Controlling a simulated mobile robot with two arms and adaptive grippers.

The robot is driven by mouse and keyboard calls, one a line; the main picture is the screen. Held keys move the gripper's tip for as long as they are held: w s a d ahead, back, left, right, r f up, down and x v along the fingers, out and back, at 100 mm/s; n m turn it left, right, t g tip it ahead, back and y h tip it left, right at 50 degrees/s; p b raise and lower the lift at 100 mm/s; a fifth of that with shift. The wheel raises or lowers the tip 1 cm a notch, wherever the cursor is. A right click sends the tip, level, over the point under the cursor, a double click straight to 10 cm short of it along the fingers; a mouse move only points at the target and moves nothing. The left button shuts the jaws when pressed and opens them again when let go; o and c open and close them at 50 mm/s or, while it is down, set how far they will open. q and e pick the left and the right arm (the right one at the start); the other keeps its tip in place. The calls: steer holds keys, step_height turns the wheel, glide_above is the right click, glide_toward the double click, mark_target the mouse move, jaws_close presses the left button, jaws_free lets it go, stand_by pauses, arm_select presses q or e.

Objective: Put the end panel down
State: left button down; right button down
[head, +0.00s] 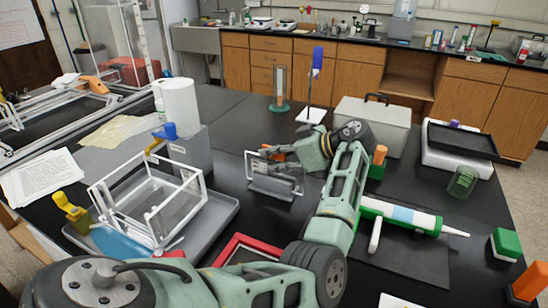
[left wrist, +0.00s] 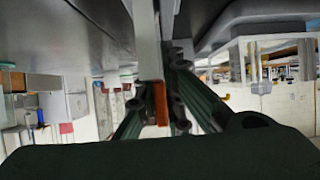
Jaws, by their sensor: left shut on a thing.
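The end panel (head: 297,187) is a clear pane in a white frame, upright near the middle of the black bench. My left gripper (head: 268,153) is shut on its upper edge. In the left wrist view the gripper (left wrist: 158,100) closes around a white bar of the panel (left wrist: 147,40). A grey holder (head: 273,190) is at the panel's foot; I cannot tell whether the panel rests in it or just above it. The white extrusion frame (head: 150,213) sits on a grey tray (head: 215,222) to the left. My right gripper is not in view.
A grey canister block (head: 190,150) with a white roll stands behind the frame.

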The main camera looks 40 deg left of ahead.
arm_select(q)
steer(key=c, duration=1.9)
jaws_free()
steer(key=shift+f, duration=0.1)
steer(key=shift+r, duration=0.25)
steer(key=b+v, duration=0.2)
steer(key=v, duration=1)
steer(key=shift+b, duration=0.4)
steer(key=shift+f, duration=0.1)
steer(key=shift+f, duration=0.1)
